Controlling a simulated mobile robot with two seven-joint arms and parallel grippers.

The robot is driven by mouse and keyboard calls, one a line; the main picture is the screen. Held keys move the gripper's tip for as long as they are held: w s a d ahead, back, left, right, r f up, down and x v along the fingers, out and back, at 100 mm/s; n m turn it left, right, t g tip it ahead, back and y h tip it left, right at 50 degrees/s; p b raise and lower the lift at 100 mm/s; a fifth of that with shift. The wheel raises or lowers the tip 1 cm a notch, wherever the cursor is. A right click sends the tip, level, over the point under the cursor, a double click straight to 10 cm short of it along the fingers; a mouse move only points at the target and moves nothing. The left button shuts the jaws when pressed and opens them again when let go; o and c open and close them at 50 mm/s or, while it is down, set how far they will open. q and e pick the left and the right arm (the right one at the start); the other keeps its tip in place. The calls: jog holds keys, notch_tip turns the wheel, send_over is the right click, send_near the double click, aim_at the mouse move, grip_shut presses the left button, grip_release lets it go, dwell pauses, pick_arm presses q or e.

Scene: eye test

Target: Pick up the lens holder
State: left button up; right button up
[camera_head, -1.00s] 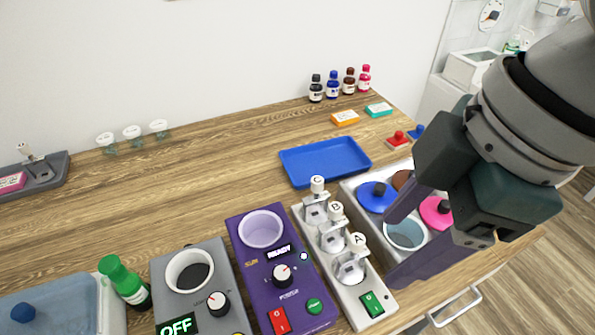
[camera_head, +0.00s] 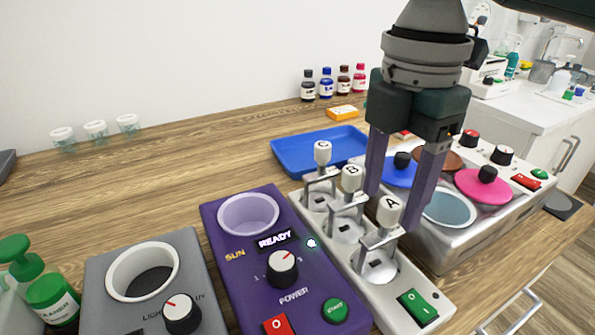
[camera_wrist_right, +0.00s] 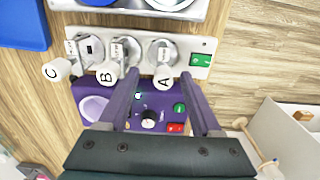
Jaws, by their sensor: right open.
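No part is clearly marked as the lens holder. The likeliest are metal holders with white lettered knobs in a white rack (camera_head: 415,270): holder A (camera_head: 390,211), holder B (camera_head: 351,178) and holder C (camera_head: 322,153). All three stand upright in the rack. My right gripper (camera_head: 394,208) is open, its fingers pointing down, close to holder A in the head view. In the right wrist view, knob A (camera_wrist_right: 163,81) shows between the fingertips (camera_wrist_right: 157,75). I see no grip on it; whether a finger touches it I cannot tell. My left gripper is out of view.
A purple device (camera_head: 290,290) reading READY stands left of the rack, then a grey device (camera_head: 200,240). A metal bath unit (camera_head: 450,245) with coloured lids is close on the right. A blue tray (camera_head: 290,150) lies behind.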

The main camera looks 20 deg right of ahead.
aim_at(385, 227)
jog(key=f, duration=0.5)
jog(key=shift+s+a+f, duration=0.1)
jog(key=shift+s+a, duration=0.05)
jog(key=shift+s, duration=0.15)
grip_shut()
